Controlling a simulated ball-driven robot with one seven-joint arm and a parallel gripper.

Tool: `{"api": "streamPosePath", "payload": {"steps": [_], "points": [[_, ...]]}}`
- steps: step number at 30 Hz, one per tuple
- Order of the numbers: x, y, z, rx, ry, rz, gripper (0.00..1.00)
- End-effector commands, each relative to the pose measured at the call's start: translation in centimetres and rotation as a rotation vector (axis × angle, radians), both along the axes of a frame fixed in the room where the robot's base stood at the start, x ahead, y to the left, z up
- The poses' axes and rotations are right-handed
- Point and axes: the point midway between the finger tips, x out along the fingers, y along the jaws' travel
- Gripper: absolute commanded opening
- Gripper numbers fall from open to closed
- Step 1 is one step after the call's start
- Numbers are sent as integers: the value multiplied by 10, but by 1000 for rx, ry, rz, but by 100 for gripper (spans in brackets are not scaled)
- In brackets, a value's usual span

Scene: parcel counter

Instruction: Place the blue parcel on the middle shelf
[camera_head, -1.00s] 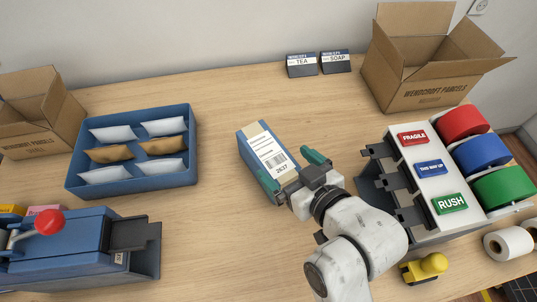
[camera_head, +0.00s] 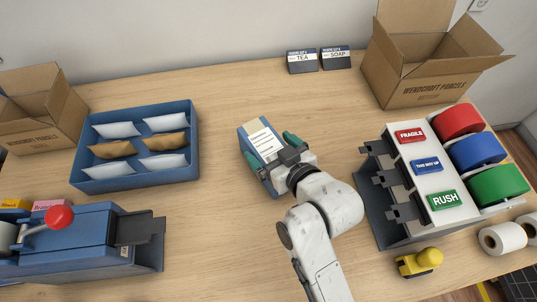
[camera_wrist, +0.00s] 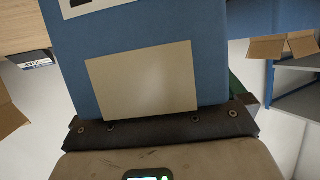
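The blue parcel (camera_head: 246,138) lies on the wooden counter, with a white barcode label and a tan strip on top. My gripper (camera_head: 273,150) reaches over its near end, with one green finger on each side. In the wrist view the parcel's blue face (camera_wrist: 75,60) with a tan patch fills the middle, close to the palm. A green finger (camera_wrist: 236,88) shows just past its right edge; the other finger is hidden there. No middle shelf can be made out for certain.
A blue tray (camera_head: 82,183) of envelopes stands left; a blue machine with a red knob (camera_head: 59,217) is front left. Open cartons (camera_head: 430,85) are at the back.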

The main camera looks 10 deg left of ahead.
Motion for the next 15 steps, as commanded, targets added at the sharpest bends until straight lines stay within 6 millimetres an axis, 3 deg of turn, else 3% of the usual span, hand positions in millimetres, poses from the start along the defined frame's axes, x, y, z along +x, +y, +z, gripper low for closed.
{"api": "streamPosePath", "payload": {"steps": [2, 15], "points": [[0, 0, 0, 0, 0, 0, 89], [0, 0, 0, -1, 1, 0, 47]]}}
